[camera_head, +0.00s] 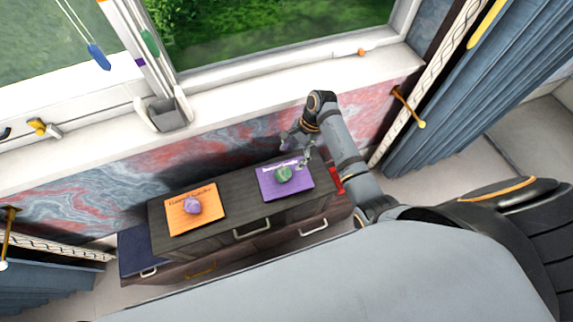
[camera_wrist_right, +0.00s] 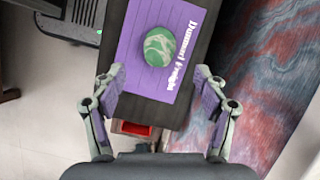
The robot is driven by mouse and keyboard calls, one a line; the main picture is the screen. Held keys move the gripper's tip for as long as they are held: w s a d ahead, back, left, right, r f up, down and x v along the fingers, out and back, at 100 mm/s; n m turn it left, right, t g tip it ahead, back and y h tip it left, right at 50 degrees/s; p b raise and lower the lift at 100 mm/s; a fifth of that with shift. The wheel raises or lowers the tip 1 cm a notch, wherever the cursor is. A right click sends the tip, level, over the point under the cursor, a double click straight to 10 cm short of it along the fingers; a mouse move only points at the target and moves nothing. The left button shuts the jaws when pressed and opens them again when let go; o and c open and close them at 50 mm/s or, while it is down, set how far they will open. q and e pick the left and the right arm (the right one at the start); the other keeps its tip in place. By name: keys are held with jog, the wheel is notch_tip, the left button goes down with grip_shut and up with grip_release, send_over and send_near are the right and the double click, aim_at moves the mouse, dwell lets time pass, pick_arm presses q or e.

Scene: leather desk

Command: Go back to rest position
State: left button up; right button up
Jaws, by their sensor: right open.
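My right gripper (camera_head: 296,151) is open and empty above the right end of the dark cabinet, at the purple mat. In the right wrist view its two fingers (camera_wrist_right: 160,100) stand wide apart with nothing between them. A green striped ball-like object (camera_head: 283,173) lies on the purple mat (camera_head: 301,188); it also shows beyond the fingertips in the right wrist view (camera_wrist_right: 159,47). A purple ball-like object (camera_head: 192,206) lies on the orange mat (camera_head: 177,222) to the left. My left gripper is not in view.
The dark cabinet (camera_head: 239,200) has handled drawers and stands below a white windowsill (camera_head: 230,110). A grey holder (camera_head: 165,113) stands on the sill. Red and blue marbled wall lies behind the cabinet. Blue curtains (camera_head: 470,95) hang at the right. A red item (camera_head: 336,181) shows at the cabinet's right end.

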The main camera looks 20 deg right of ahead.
jog(key=shift+v, duration=1.2)
